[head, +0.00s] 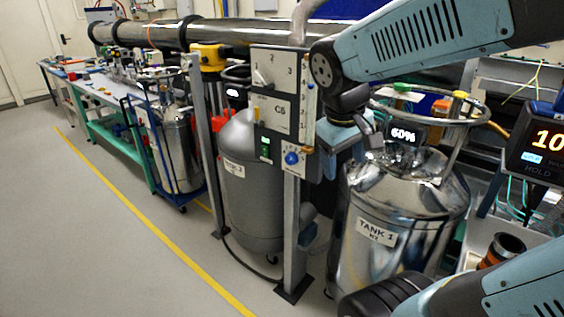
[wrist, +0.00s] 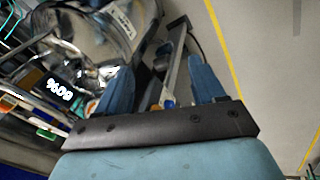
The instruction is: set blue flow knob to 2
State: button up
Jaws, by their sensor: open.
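The blue flow knob (head: 291,158) sits low on the front of a grey control panel (head: 281,119) on a post. Its scale marks are too small to read. My gripper (wrist: 158,75) is open and empty, with its two blue fingers spread apart. In the head view it hangs just right of the panel, partly hidden by my own arm. In the wrist view a small blue piece, likely the knob (wrist: 168,104), shows low between the fingers, mostly covered by the gripper's palm. I cannot see any contact.
The panel also carries a white selector dial (head: 263,80), a green switch (head: 265,149) and a side scale. A grey tank (head: 250,190) stands behind the post (head: 294,235). Floor at left is clear.

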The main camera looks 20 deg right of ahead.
jog(key=w+d+f+n+g+h, duration=0.2)
jog(key=w+f+n+h, duration=0.2)
jog(key=w+h, duration=0.15)
jog(key=n+t+h, duration=0.7)
jog(key=n+t, duration=0.3)
jog(key=n, duration=0.6)
send_near(289, 160)
jog(key=shift+y, duration=0.25)
jog(key=x, duration=0.9)
jog(key=shift+s+r, duration=0.1)
jog(key=shift+s, duration=0.05)
jog(key=shift+c, duration=0.4)
